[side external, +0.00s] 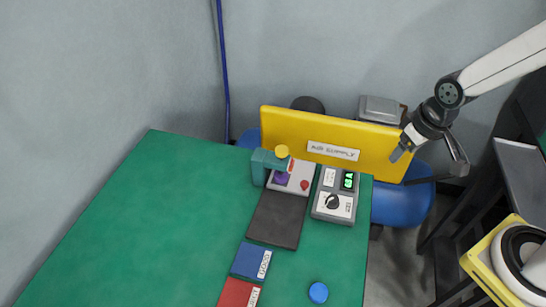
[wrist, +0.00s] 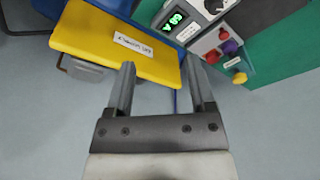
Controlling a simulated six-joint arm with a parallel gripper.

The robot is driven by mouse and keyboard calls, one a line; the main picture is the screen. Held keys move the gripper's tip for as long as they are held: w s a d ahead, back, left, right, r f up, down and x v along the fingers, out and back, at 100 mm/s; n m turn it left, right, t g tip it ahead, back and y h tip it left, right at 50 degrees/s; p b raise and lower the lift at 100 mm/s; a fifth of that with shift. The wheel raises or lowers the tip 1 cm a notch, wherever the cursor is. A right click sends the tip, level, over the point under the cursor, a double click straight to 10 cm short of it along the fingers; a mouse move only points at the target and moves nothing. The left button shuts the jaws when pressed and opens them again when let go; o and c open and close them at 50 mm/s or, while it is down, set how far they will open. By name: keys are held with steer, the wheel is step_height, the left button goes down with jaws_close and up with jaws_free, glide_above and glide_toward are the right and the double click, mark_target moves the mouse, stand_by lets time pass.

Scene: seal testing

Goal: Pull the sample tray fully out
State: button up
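My gripper (side external: 399,153) hangs in front of the right part of the yellow AIR SUPPLY panel (side external: 285,126) in the side external view. In the wrist view my gripper (wrist: 159,62) has its two fingers apart, with nothing between them. The yellow panel (wrist: 90,40) lies beyond the left finger. No part is clearly marked as the sample tray. A flat dark grey plate (side external: 273,220) lies on the table in front of a small tester with a teal arm (side external: 262,161) and yellow knob (side external: 281,151); I cannot tell whether it is the tray. My gripper is well away from it.
A grey control box (side external: 333,203) with a green display and dial stands at the right edge of the green table (side external: 140,230). A blue labelled pad (side external: 248,261), a red labelled pad (side external: 237,293) and a blue cap (side external: 318,293) lie nearer. The table's left side is clear.

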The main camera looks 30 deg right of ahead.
steer(key=w+a+f+g, duration=0.1)
steer(key=w+a+f, duration=0.2)
steer(key=w+a, duration=0.45)
steer(key=g, duration=0.2)
glide_above(304, 183)
step_height(304, 183, down, 6)
steer(key=shift+d+f, duration=0.1)
steer(key=shift+f, duration=0.05)
steer(key=shift+f, duration=3.85)
jaws_close()
